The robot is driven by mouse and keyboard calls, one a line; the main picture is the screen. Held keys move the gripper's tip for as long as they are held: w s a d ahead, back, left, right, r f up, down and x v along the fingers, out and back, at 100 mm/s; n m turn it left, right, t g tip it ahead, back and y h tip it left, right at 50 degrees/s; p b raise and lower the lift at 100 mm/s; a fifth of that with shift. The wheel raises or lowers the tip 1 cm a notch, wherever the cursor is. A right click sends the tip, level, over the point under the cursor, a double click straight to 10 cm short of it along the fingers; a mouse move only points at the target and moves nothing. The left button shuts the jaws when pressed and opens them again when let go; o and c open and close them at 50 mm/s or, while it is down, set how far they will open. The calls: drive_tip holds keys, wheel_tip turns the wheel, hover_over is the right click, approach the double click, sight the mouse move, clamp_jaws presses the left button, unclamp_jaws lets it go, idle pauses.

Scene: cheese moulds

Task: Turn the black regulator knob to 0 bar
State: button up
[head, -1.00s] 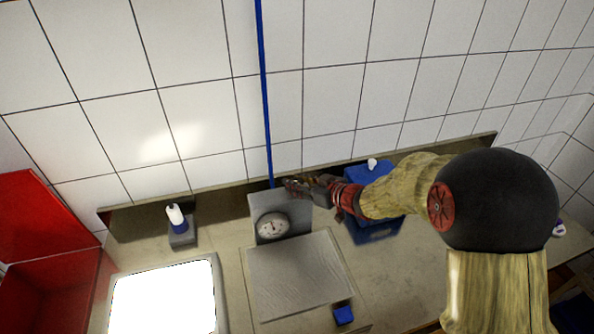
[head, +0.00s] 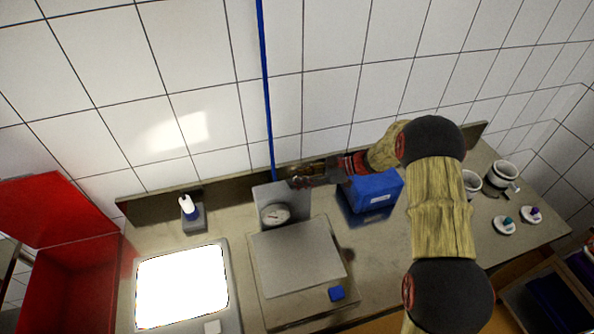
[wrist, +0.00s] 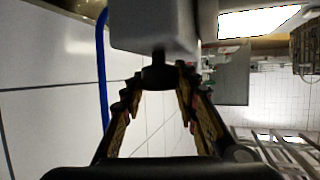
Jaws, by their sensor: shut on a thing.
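The regulator is a grey box (head: 268,196) at the back of the counter, with a round white pressure gauge (head: 275,214) on its front. The gauge needle is too small to read. The black knob (wrist: 158,74) sticks out of the grey box (wrist: 155,28) in the wrist view. My gripper (wrist: 157,82) is shut on the knob, one finger on each side. In the head view my gripper (head: 300,181) is at the box's upper right side, and the knob is hidden there.
A blue hose (head: 268,100) runs up the tiled wall behind the regulator. A metal plate (head: 297,258) lies in front. A blue box (head: 377,190) stands close to the right, under my arm. A bottle on a grey stand (head: 193,215) is left; cups (head: 502,176) are far right.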

drive_tip(key=n+g, duration=0.3)
drive_tip(key=shift+w+g, duration=0.1)
drive_tip(key=shift+g, duration=0.2)
drive_tip(key=n+g, duration=0.1)
drive_tip(key=n+g+h+b, duration=0.1)
drive_tip(key=n+g, duration=0.1)
drive_tip(key=shift+f+g, duration=0.2)
drive_tip(key=shift+g, duration=0.1)
drive_tip(key=n+g+h+b, duration=0.2)
drive_tip(key=n+g, duration=0.1)
drive_tip(key=shift+r+n+h, duration=0.1)
drive_tip(key=shift+n+h, duration=0.4)
drive_tip(key=shift+r+g, duration=0.1)
drive_tip(key=shift+g, duration=0.3)
drive_tip(key=o, duration=1.1)
drive_tip(key=shift+r+t+y, duration=0.1)
drive_tip(key=shift+t+y, duration=0.2)
